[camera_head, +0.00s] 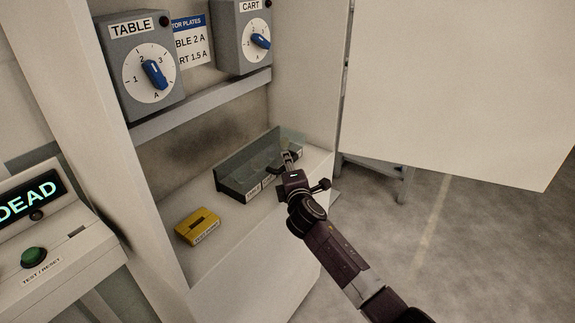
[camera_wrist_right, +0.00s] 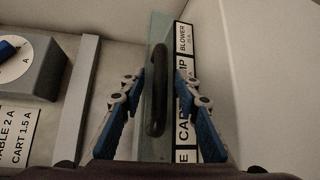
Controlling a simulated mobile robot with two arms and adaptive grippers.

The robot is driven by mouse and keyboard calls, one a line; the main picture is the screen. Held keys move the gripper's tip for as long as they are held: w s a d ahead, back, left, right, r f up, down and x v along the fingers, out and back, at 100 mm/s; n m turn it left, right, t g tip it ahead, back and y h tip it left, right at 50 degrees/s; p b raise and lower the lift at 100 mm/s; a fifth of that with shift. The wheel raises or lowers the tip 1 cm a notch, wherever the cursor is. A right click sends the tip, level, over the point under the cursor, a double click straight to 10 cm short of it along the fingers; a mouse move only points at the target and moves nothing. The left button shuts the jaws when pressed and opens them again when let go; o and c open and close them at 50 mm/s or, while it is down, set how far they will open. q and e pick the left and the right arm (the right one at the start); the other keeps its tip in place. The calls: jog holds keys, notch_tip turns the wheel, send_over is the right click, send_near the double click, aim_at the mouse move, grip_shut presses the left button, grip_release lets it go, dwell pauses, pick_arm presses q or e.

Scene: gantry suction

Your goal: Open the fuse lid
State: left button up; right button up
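The fuse box with its clear lid (camera_head: 238,164) sits on the cabinet shelf. A dark bar handle (camera_wrist_right: 158,90) runs along the lid (camera_wrist_right: 158,25) in the right wrist view. My right gripper (camera_head: 288,156) is at the right part of the box in the head view. In the right wrist view its two blue-backed fingers (camera_wrist_right: 159,80) stand open on either side of the handle, with a gap on each side. The gripper hides part of the lid and handle in the head view. I cannot tell the lid's exact angle. My left gripper is not in view.
A yellow block (camera_head: 198,226) lies on the shelf left of the box. The TABLE dial box (camera_head: 118,60) and CART dial box (camera_head: 232,40) hang above. The cabinet side wall (camera_head: 305,70) is close on the right. A console (camera_head: 60,245) stands at left.

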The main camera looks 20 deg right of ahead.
jog(key=shift+w, duration=0.1)
jog(key=shift+c, duration=0.2)
grip_shut()
